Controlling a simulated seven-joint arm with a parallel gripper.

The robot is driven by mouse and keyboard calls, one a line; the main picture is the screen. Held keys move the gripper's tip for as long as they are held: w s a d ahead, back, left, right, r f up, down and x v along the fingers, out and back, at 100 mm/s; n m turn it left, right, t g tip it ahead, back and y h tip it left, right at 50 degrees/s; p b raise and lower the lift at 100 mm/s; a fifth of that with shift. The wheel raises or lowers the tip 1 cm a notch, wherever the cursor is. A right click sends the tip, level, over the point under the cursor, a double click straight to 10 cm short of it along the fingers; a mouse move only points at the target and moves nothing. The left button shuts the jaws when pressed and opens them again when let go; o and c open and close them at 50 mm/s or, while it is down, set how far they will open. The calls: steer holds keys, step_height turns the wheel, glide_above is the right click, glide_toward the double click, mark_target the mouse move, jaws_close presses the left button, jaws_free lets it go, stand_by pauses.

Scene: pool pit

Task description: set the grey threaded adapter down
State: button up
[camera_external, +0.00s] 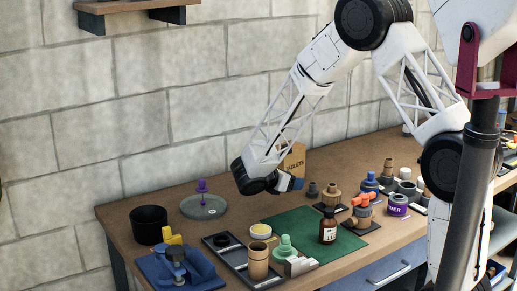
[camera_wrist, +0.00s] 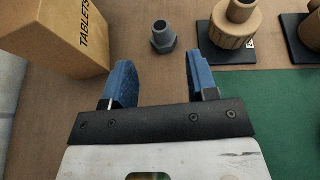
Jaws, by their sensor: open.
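The grey threaded adapter (camera_wrist: 163,38) stands upright on the brown bench top, hex base down. It shows small beside my gripper in the external view (camera_external: 312,190). My gripper (camera_wrist: 160,75) is open, with its two blue fingers apart and nothing between them. In the wrist view the adapter lies just past the fingertips, roughly in line with the gap, and appears apart from both fingers. In the external view my gripper (camera_external: 291,184) is low over the bench, left of the adapter.
A cardboard tablets box (camera_wrist: 62,35) stands close on the left in the wrist view. A tan fitting (camera_wrist: 233,25) on a black plate is to the right. A green mat (camera_external: 285,229) holds a brown bottle (camera_external: 328,225). A grey dish (camera_external: 203,206) with a purple piece stands left.

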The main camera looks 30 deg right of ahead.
steer(key=s+d+r+m+g+y, duration=0.1)
steer(key=s+r+m+y, duration=0.2)
steer(key=s+r+m, duration=0.45)
steer(key=s+r+m+g+y, duration=0.1)
steer(key=s+r+m+y, duration=0.3)
steer(key=s, duration=0.6)
steer(key=s+a+r+m+t+y, duration=0.1)
steer(key=s+a+r+m+y, duration=0.1)
steer(key=s, duration=0.5)
steer(key=s+a+r+m+t+y, duration=0.1)
steer(key=s+a+r+m+y, duration=0.1)
steer(key=s, duration=0.5)
steer(key=s+a+r+m+t+y, duration=0.1)
steer(key=s+a+r+m+y, duration=0.1)
steer(key=s, duration=0.5)
steer(key=shift+s+r+m+y, duration=0.2)
steer(key=shift+r+m+y, duration=0.1)
steer(key=shift+r+m, duration=0.55)
